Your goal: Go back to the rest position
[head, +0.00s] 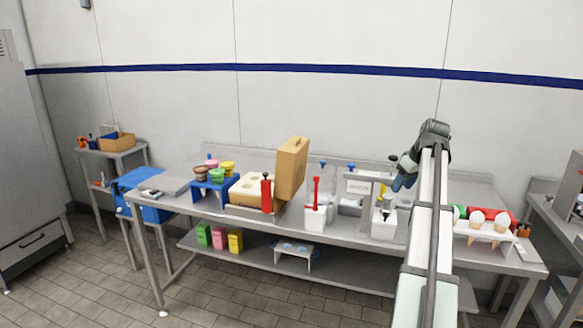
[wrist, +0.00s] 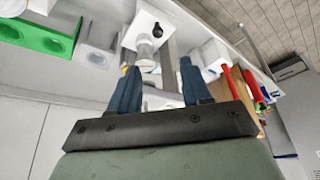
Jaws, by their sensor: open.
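My gripper (head: 399,182) is raised above the right half of the long metal table (head: 340,228). In the wrist view my gripper (wrist: 158,72) shows two blue fingers spread apart with nothing held between them. Beyond the fingers, a white box-shaped holder (wrist: 150,30) with a dark knob shows in the wrist view. My arm reaches in from the lower right of the head view and hides part of the table behind it.
On the table are a wooden box with a raised lid (head: 291,168), a red bottle (head: 266,194), a blue stand (head: 213,188) with colored cups, and a white rack (head: 484,231) with several cones. A blue box (head: 147,192) is at left. The space above the table is mostly clear.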

